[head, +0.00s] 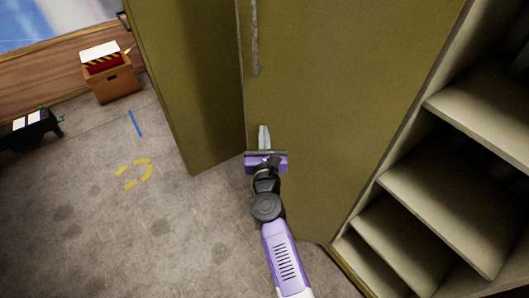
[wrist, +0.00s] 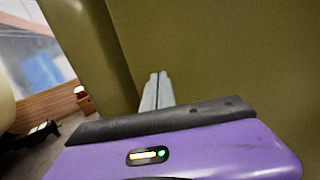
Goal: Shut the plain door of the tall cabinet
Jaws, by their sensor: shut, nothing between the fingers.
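The tall olive cabinet shows two large door-like panels in the head view. I cannot tell for sure which is the plain door. My gripper (head: 264,132) is shut and empty, low in front of the right panel's left edge. Its fingers (wrist: 156,88) are together in the wrist view, before the olive surfaces (wrist: 215,50). Whether they touch a panel cannot be told.
Open beige shelves (head: 450,185) stand right of the wide panel. An orange-brown box (head: 112,84) sits on the floor at upper left, with a dark low object (head: 30,128) by the left edge. The concrete floor (head: 90,215) at lower left is clear, with yellow markings (head: 135,173).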

